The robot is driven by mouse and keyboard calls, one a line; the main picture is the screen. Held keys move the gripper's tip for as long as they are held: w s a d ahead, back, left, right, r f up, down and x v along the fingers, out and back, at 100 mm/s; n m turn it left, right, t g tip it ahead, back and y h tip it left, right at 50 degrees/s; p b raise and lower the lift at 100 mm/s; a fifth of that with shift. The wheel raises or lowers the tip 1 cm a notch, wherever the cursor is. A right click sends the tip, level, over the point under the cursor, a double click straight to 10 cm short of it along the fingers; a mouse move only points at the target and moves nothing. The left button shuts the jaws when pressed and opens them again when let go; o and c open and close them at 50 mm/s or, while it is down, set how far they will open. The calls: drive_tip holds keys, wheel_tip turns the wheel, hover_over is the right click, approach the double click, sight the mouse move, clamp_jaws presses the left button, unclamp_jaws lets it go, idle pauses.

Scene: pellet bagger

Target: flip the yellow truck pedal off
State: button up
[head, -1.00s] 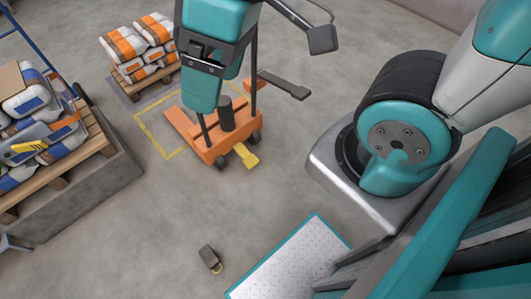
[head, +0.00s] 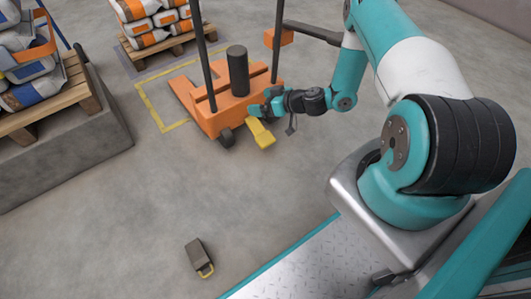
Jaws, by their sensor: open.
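The orange truck (head: 207,117) stands on the floor at upper middle, with a dark cylinder (head: 238,72) and dark upright bars on it. Its yellow pedal (head: 261,135) sticks out low at the front right. My gripper (head: 259,110) is at the truck's front edge, just above the pedal. Its jaws are small in this view. It is open, with nothing seen between the jaws. I cannot tell whether it touches the pedal. The gripper hides the pedal's inner end, and the pedal's tilt is hard to judge.
A dark block with a yellow loop (head: 200,257) lies on the floor in front. A pallet of bags (head: 157,45) stands behind the truck and another loaded pallet (head: 60,105) sits on a grey platform (head: 75,150) at left. Floor between them is clear.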

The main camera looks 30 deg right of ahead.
drive_tip(key=s+d+f+m+t+h+b, duration=0.1)
drive_tip(key=s+d+f+h+b, duration=0.1)
drive_tip(key=f, duration=0.6)
drive_tip(key=s+d+f+m+t+h+b, duration=0.1)
drive_tip(key=s+d+f+m+h+b, duration=0.15)
drive_tip(key=f, duration=0.55)
drive_tip(key=h+b, duration=0.2)
drive_tip(key=b, duration=0.3)
approach(266, 139)
drive_tip(key=shift+m, duration=0.35)
drive_tip(key=b+x, duration=0.9)
drive_tip(key=b, duration=0.3)
drive_tip(key=shift+f, duration=0.2)
drive_tip(key=shift+w+f+b, duration=0.1)
drive_tip(key=shift+w+b, duration=0.25)
drive_tip(key=shift+w, duration=0.3)
drive_tip(key=shift+c, duration=0.2)
